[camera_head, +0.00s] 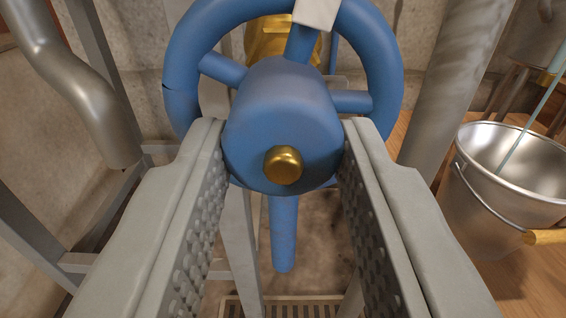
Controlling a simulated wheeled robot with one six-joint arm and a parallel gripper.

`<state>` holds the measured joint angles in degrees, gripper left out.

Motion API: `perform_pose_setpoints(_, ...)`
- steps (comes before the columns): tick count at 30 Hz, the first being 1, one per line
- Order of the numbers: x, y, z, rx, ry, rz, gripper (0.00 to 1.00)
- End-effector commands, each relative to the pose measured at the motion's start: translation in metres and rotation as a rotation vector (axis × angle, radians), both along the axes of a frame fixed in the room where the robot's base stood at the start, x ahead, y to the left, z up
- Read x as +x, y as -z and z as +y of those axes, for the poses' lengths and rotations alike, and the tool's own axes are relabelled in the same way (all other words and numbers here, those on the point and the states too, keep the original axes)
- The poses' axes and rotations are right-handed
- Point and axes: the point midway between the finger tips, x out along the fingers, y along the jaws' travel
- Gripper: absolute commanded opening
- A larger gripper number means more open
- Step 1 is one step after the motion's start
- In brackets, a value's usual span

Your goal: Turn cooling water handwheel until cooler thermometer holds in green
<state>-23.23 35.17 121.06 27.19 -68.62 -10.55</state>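The blue handwheel (372,48) fills the upper middle, with a round rim, several spokes and a thick hub with a brass nut (284,165) at its centre. A pale band or tag (317,12) sits on the rim at the top, cut by the picture edge. My gripper (283,135) has its two grey studded fingers on the left and right sides of the hub. No gap shows between fingers and hub, so it looks shut on the hub. A blue tapered bar (284,235) shows below the hub, between the fingers. No thermometer is in view.
A brass fitting (268,40) is behind the wheel. Metal pipes stand left (75,85) and right (455,75). A grey frame (90,30) is at left. A steel bucket (480,215) stands on the wooden floor at right. A floor grate (290,305) lies below.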

Motion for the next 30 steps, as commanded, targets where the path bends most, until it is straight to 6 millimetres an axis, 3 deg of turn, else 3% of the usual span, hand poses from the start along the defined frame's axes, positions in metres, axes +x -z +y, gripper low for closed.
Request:
perform_pose_setpoints(5,-0.0002,0.0001,-0.0002,-0.025,0.0,0.001,0.09)
perform_pose_setpoints(17,-0.0003,0.0001,-0.0013,-0.277,0.0,0.009,0.09)
perform_pose_setpoints(28,-0.0004,0.0002,-0.0013,-0.299,0.0,0.011,0.09)
perform_pose_setpoints(29,-0.0004,0.0002,-0.0013,-0.299,0.0,0.011,0.37)
perform_pose_setpoints(30,-0.0004,0.0002,-0.0013,-0.299,0.0,0.011,0.45)
